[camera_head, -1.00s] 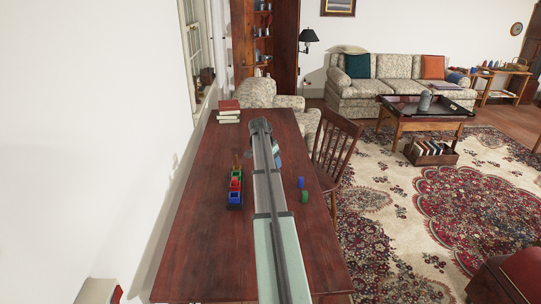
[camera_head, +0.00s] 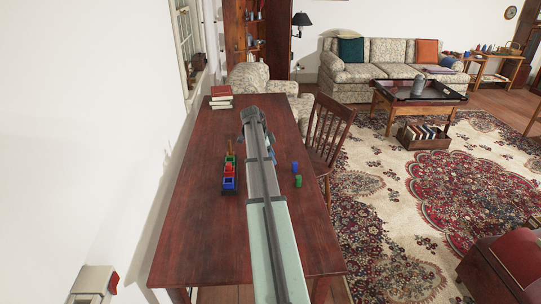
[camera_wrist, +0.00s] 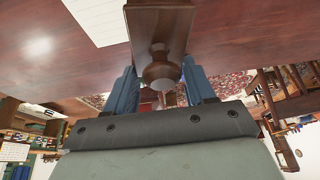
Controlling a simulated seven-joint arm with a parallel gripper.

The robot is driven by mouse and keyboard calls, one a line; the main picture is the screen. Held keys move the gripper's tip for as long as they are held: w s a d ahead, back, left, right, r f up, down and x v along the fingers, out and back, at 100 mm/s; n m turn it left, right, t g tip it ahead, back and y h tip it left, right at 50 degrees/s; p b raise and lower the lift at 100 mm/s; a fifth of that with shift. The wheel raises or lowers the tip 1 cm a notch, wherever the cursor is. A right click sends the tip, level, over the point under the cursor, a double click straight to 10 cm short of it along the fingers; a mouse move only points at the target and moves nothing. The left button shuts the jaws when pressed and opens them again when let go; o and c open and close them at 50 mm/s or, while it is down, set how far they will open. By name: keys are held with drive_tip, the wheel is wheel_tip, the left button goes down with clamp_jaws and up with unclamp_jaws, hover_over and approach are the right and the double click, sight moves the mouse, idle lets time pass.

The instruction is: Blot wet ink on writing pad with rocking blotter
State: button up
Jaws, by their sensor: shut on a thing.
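The rocking blotter (camera_wrist: 160,30) shows in the wrist view as a dark brown wooden block with a turned knob. My gripper (camera_wrist: 160,70) has its blue fingers on either side of the knob and is shut on it. The writing pad (camera_wrist: 97,18) is a white sheet with faint lines at the upper left of the wrist view, partly covered by the blotter and cut by the frame edge. I cannot tell whether the blotter touches it. No ink shows. In the head view my arm hides the pad and blotter; only a blue bit of my gripper (camera_head: 271,150) shows.
The reddish wooden desk (camera_head: 190,225) has bare room at the front left. A holder with blue, red and green cups (camera_head: 229,180) stands left of my arm. Small blue (camera_head: 294,166) and green (camera_head: 298,181) pieces lie right. Books (camera_head: 221,97) are stacked at the far left; a chair (camera_head: 328,135) stands right.

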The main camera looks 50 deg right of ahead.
drive_tip(key=shift+f, duration=2.7)
drive_tip(key=shift+f, duration=0.6)
drive_tip(key=shift+r, duration=0.1)
drive_tip(key=shift+r, duration=3.45)
drive_tip(key=w+a+r+n+t, duration=0.2)
drive_tip(key=w+a+n, duration=0.15)
drive_tip(key=a, duration=0.65)
drive_tip(key=w+a+r+n+t, duration=0.15)
drive_tip(key=a+n, duration=0.35)
drive_tip(key=a, duration=0.6)
drive_tip(key=w+a+r+n+t, duration=0.1)
drive_tip(key=w+a+n, duration=0.3)
drive_tip(key=a, duration=0.6)
drive_tip(key=s+a+r+n+t+y, duration=0.1)
drive_tip(key=s+a+n, duration=0.2)
drive_tip(key=a+n, duration=0.4)
drive_tip(key=s+a+r+n+t+y, duration=0.2)
drive_tip(key=a+n, duration=0.5)
drive_tip(key=a, duration=1.5)
drive_tip(key=shift+s+r, duration=0.3)
drive_tip(key=shift+s, duration=0.25)
